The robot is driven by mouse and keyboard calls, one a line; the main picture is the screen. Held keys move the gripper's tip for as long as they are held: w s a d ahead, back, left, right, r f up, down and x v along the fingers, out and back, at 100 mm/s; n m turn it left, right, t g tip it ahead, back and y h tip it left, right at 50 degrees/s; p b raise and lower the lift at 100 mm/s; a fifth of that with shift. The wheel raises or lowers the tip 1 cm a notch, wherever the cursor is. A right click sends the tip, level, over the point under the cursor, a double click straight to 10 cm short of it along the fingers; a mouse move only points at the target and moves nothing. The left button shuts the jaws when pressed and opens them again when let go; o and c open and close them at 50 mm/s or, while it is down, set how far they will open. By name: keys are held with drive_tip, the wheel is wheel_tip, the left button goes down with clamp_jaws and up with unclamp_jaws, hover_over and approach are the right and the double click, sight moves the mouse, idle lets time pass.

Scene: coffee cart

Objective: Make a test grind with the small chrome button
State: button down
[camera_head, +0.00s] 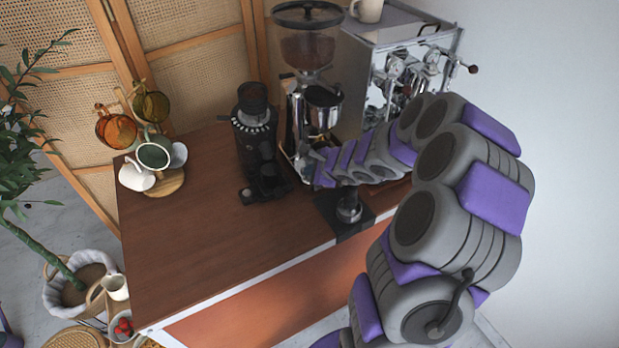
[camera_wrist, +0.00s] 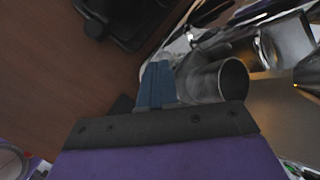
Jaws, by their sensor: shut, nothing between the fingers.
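The chrome grinder (camera_head: 322,108) with a clear bean hopper (camera_head: 306,45) stands at the back of the wooden cart. My gripper (camera_head: 312,163) is low in front of it, at the grinder's lower front. In the wrist view my gripper's blue fingers (camera_wrist: 155,82) are together and empty. Their tips point at bright chrome parts (camera_wrist: 188,40), and I cannot tell whether they touch. A grey metal cylinder (camera_wrist: 218,80) is just right of the fingers. I cannot make out the small chrome button; the fingers or arm may hide it.
A black grinder (camera_head: 255,135) stands left of the chrome one. The espresso machine (camera_head: 400,65) is behind my arm on the right. A tamper (camera_head: 349,206) sits on a dark mat at the cart's front edge. A cup tree (camera_head: 150,150) stands far left. The left front cart top (camera_head: 195,240) is clear.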

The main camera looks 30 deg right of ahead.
drive_tip(key=shift+f+b, duration=0.5)
idle(0.5)
drive_tip(key=shift+r, duration=0.1)
drive_tip(key=shift+r+p, duration=0.8)
drive_tip(key=shift+p, duration=0.05)
drive_tip(key=shift+r, duration=0.15)
wheel_tip(320, 180, up, 5)
drive_tip(key=p, duration=0.4)
drive_tip(key=shift+p, duration=0.4)
